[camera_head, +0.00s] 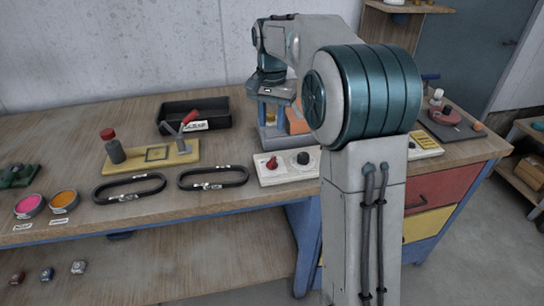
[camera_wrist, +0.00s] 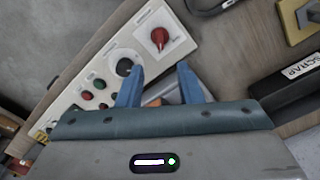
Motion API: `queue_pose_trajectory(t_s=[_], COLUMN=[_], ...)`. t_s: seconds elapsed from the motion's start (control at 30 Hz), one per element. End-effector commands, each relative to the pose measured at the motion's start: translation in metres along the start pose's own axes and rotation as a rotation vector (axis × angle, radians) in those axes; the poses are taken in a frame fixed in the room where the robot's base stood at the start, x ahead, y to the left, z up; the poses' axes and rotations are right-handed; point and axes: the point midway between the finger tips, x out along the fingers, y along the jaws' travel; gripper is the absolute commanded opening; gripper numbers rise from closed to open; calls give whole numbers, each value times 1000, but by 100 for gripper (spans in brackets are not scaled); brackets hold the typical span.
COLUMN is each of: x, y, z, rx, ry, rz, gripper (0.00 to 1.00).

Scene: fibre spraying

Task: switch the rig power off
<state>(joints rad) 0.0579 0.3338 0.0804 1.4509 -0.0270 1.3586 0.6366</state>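A long white control panel (camera_wrist: 145,50) lies on the bench. In the wrist view it has a red rotary knob (camera_wrist: 160,37), a black knob (camera_wrist: 124,67) and several small red and green buttons (camera_wrist: 99,84). Its labels are too small to read. In the head view the red knob (camera_head: 272,162) is at the panel's left end, beside the black knob (camera_head: 303,158); my arm hides much of the panel. My gripper (camera_wrist: 159,70) is open above the panel, its blue fingers apart with nothing held. The black knob appears near the left fingertip, the red knob beyond both.
A black scrap tray (camera_head: 190,112), a yellow plate with a lever clamp (camera_head: 155,155) and two black loops (camera_head: 130,188) are on the bench to the left. Pink (camera_head: 29,206) and orange (camera_head: 64,201) pots stand at far left. An orange block (camera_head: 297,122) is behind the panel.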

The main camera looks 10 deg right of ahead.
Motion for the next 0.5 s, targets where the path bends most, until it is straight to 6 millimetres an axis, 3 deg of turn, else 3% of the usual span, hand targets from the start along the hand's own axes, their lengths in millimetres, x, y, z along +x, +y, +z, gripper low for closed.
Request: queue_pose_trajectory(t_s=[0.5], x=[103], y=[1], z=[1], rx=[-1], ry=[-2], rz=[1], gripper=[33])
